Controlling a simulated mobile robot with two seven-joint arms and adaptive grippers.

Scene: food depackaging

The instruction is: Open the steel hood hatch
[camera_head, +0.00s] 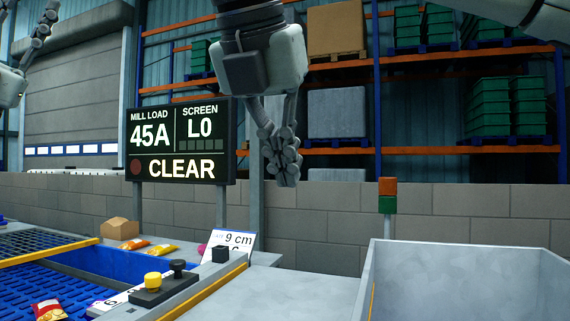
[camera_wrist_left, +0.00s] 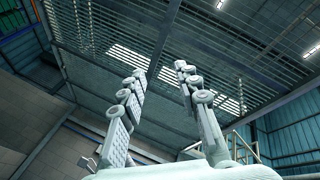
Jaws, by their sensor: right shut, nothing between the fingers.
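A grey steel box or hopper (camera_head: 455,262) with high walls stands at the lower right of the head view. I cannot make out a hood hatch or handle on it. My right gripper (camera_head: 287,178) hangs down in the upper middle, fingers together and empty, left of the steel box and well above the ledge. My left gripper (camera_head: 48,12) is partly seen at the upper left edge, fingers pointing up. In the left wrist view its two fingers (camera_wrist_left: 155,68) stand apart with nothing between them, against the ceiling.
A display board (camera_head: 180,140) reading CLEAR stands behind. A control box with yellow and black buttons (camera_head: 163,285) sits on the ledge. A blue grated bin (camera_head: 95,262) holds snack packets (camera_head: 50,309). A stack light (camera_head: 387,195) rises behind the steel box.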

